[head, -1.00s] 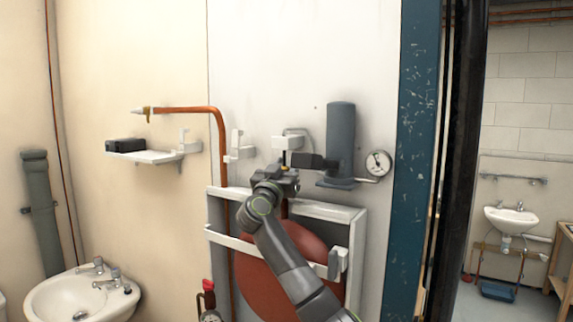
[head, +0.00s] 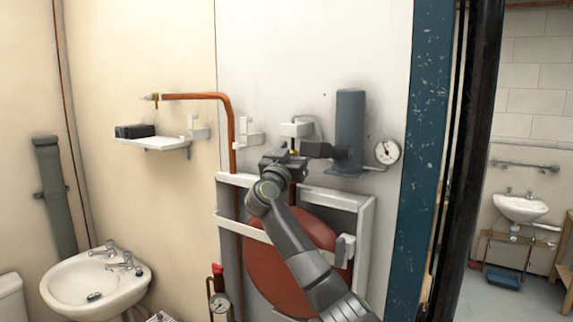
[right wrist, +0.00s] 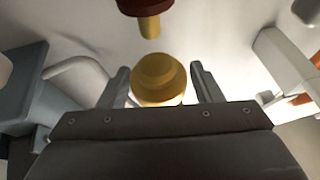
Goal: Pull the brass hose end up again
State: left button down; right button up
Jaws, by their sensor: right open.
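The brass hose end (right wrist: 158,80) shows as a stepped yellow piece in the right wrist view. In the head view only a small yellow bit of it (head: 294,152) shows below the white wall bracket (head: 297,129). My right gripper (right wrist: 161,88) is open, with one finger on each side of the brass piece and visible gaps between. A red-brown pipe end (right wrist: 137,6) with a narrow brass tip (right wrist: 149,27) lies beyond it; they look apart in this view. In the head view my right gripper (head: 288,157) hides most of this spot. My left gripper is not in view.
A copper pipe (head: 230,130) and a small shelf (head: 150,143) are left.

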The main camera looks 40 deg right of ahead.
jog(key=b+v, duration=0.7)
jog(key=v, duration=1)
